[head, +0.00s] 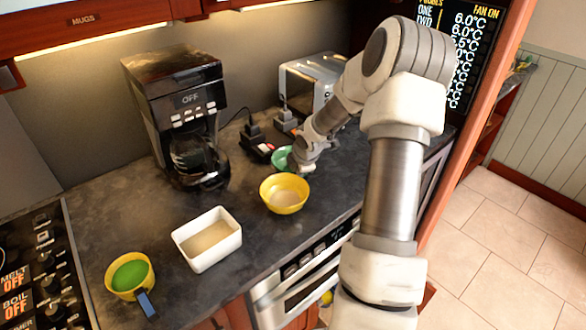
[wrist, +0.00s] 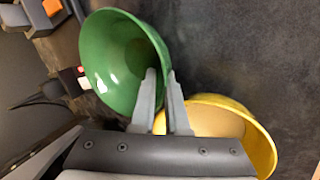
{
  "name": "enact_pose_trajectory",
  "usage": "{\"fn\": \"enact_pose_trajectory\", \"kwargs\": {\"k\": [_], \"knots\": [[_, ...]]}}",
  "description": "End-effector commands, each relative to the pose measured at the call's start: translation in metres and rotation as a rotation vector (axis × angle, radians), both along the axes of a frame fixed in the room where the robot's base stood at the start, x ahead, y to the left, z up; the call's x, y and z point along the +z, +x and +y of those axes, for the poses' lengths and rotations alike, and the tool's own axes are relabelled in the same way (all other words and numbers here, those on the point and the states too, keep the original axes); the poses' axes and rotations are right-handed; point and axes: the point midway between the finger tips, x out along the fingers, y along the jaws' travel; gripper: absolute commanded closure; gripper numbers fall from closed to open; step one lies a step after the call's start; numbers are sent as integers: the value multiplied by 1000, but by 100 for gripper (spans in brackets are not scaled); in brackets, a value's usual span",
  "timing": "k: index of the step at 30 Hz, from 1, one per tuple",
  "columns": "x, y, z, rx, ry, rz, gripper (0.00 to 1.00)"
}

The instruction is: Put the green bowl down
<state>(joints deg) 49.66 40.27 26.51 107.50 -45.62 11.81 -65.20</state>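The green bowl (head: 282,158) is at the back of the dark counter, partly hidden by my gripper in the head view. In the wrist view the green bowl (wrist: 112,58) is tilted, with its inside showing. Its lower right rim lies between the two fingers of my gripper (wrist: 162,85), one finger inside the bowl and one outside. My gripper (head: 300,165) appears closed on that rim. I cannot tell whether the bowl's base touches the counter.
A yellow bowl (head: 284,194) stands close in front of the green bowl. A white rectangular dish (head: 207,239) and a yellow pot (head: 130,275) with green contents are farther left. A coffee maker (head: 178,115) and a toaster (head: 312,85) stand behind. The dark counter (head: 110,215) has bare room at left.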

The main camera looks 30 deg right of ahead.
Motion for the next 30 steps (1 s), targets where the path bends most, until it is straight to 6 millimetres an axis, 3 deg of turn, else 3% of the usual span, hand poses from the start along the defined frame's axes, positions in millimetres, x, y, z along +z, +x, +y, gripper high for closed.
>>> {"fn": "enact_pose_trajectory", "kwargs": {"k": [9, 12, 30], "knots": [[-6, 3, -1, -1, 0, 0, 88], [-6, 3, -1, -1, 0, 0, 100], [-6, 3, -1, 0, 0, 0, 100]]}}
